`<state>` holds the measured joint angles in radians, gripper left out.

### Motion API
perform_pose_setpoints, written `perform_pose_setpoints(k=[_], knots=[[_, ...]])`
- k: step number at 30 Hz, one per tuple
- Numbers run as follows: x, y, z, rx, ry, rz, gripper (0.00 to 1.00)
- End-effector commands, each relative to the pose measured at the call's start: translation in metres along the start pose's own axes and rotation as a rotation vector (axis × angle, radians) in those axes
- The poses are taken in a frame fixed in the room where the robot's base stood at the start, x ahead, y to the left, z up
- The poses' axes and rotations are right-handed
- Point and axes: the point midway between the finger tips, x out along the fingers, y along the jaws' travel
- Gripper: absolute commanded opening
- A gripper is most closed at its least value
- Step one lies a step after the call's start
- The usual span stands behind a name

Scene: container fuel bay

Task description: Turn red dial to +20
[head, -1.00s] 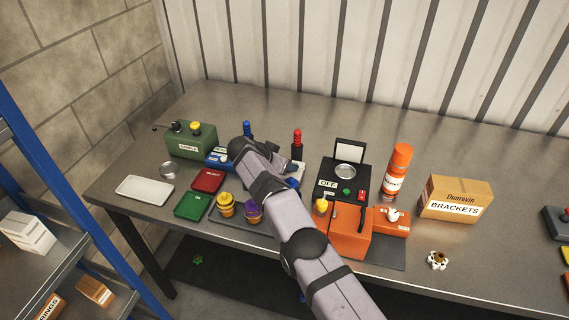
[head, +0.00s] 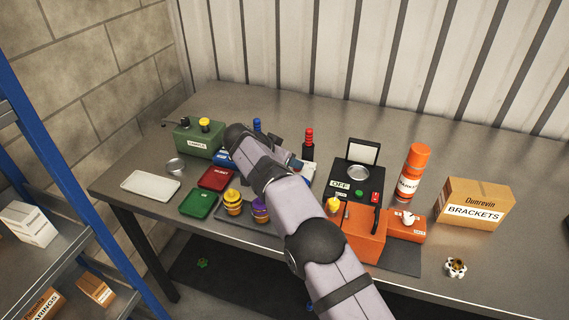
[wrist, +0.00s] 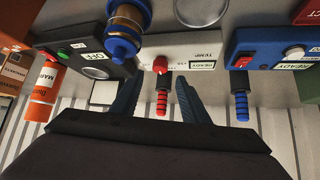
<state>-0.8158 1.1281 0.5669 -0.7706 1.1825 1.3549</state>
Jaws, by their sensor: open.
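The red dial (wrist: 160,65) is on the front of a pale grey box (wrist: 183,46) labelled TEMP in the wrist view. A small READY label is beside it. The scale marks are too small to read, so I cannot tell its setting. My gripper (wrist: 157,82) is open and empty, its two dark fingers on either side of the dial in the picture; I cannot tell how far apart in depth they are from it. In the head view my arm hides the dial and most of the gripper, and a little of the pale box (head: 302,170) shows beside it.
A red-handled tool (wrist: 162,103) stands behind the dial between the fingers in the picture. A blue and brass cylinder (wrist: 125,25) is close on the left. A blue box (wrist: 272,47) is on the right, a black OFF box (head: 348,182) beside the pale box.

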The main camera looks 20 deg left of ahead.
Motion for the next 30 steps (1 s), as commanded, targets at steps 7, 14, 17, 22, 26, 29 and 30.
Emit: perform_pose_setpoints(k=[7, 14, 17, 22, 26, 29, 30], knots=[[-0.021, -0.001, 0.0, 0.0, 0.001, -0.002, 0.41], [-0.025, -0.001, 0.0, -0.001, 0.001, -0.001, 0.41], [-0.025, -0.001, 0.0, -0.001, 0.001, -0.001, 0.41], [-0.025, 0.001, -0.002, 0.006, -0.014, -0.003, 0.3], [-0.029, 0.005, -0.003, 0.033, -0.08, -0.013, 0.3], [-0.034, 0.01, -0.004, 0.07, -0.165, -0.03, 0.3], [-0.036, 0.012, -0.003, 0.089, -0.207, -0.038, 0.3]])
